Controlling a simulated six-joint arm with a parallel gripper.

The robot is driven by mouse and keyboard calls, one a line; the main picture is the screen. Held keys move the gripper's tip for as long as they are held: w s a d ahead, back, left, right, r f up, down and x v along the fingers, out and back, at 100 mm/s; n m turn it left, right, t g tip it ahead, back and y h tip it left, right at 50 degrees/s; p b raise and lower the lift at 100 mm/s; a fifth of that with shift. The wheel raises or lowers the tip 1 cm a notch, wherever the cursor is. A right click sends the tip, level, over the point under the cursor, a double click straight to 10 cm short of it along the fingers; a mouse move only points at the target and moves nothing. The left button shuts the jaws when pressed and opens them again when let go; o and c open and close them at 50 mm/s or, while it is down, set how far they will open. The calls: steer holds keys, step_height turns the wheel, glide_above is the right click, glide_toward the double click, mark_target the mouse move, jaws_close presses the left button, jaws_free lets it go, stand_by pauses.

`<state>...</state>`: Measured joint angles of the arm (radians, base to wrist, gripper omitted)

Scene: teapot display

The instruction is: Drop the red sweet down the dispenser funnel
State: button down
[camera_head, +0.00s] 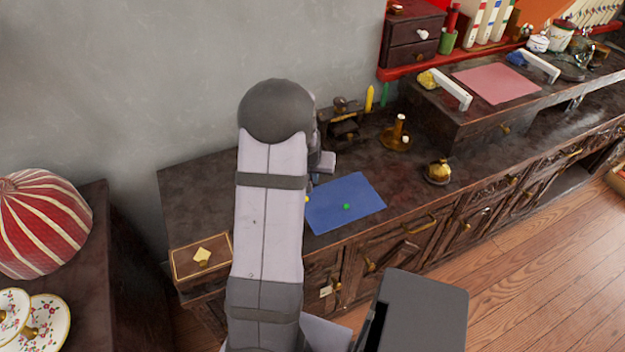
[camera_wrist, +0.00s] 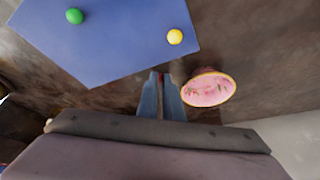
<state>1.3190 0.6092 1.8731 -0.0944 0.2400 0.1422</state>
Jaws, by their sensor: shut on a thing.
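In the wrist view my gripper (camera_wrist: 161,82) is shut on a small red sweet (camera_wrist: 161,76), of which only a sliver shows between the fingertips. Close to the right of the fingers is a round pink opening or face with a gold rim (camera_wrist: 208,89). I cannot tell for sure whether this is the dispenser funnel. A green sweet (camera_wrist: 74,16) and a yellow sweet (camera_wrist: 175,37) lie on a blue mat (camera_wrist: 120,45). In the head view my arm hides the gripper and red sweet; the mat (camera_head: 362,190) and green sweet (camera_head: 346,206) show to its right.
Behind the mat stand a dark ornate object (camera_head: 343,122) and a brass holder (camera_head: 397,135). A brass-based object (camera_head: 438,172) is right of the mat. Some counter (camera_head: 195,190) is clear at back left.

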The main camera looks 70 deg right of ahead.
steer(key=shift+r, duration=0.1)
stand_by(0.3)
step_height(320, 180, up, 10)
stand_by(0.6)
